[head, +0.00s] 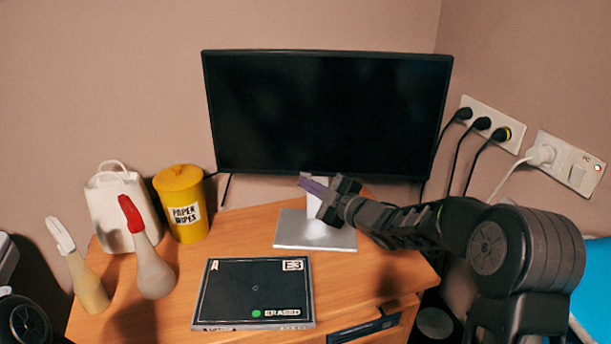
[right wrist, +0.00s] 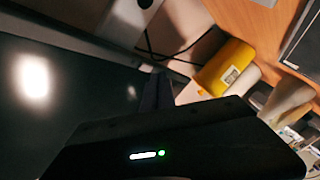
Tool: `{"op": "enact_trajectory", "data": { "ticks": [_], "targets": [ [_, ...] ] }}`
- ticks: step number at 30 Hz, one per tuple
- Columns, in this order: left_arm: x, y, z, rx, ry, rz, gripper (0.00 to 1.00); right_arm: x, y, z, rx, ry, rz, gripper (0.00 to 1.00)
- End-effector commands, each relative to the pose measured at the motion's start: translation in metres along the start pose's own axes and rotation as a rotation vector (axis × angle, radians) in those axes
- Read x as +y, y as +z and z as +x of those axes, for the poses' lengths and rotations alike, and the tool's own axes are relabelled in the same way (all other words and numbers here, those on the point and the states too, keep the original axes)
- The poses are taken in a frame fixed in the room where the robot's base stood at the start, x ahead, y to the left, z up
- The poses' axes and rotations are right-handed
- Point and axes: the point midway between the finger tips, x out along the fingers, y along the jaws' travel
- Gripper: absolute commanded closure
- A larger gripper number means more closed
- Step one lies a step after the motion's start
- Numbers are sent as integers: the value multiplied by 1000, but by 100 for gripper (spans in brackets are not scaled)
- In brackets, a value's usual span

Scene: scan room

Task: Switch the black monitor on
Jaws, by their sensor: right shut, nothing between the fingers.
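The black monitor (head: 325,110) stands against the wall on a silver stand (head: 290,233); its screen is dark. In the right wrist view the screen (right wrist: 60,95) fills the left side, dark with a bright reflection. No power button can be made out. My right gripper (head: 306,182) is shut and empty, in front of the stand's neck near the monitor's lower edge, fingers pointing left. Its fingers also show in the right wrist view (right wrist: 158,88), close to the screen's edge. Whether they touch the monitor cannot be told. My left gripper is not in view.
On the wooden desk (head: 240,225) are a yellow paper wipes tub (head: 182,190), a white container (head: 115,190), two bottles (head: 150,262) (head: 85,282) and a black E3 panel (head: 255,280). Wall sockets with plugged cables (head: 490,125) and a switch plate (head: 572,165) are at right.

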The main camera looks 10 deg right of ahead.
Motion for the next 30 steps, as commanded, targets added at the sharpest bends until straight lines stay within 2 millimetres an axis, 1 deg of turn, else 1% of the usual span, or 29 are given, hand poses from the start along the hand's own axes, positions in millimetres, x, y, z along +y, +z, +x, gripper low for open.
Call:
{"op": "enact_trajectory", "data": {
  "ticks": [14, 30],
  "targets": [
    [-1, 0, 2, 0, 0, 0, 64, 4, 4, 6, -1, -1, 0, 100],
    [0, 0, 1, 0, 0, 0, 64, 5, 5, 7, 0, 0, 0, 100]
  ]
}}
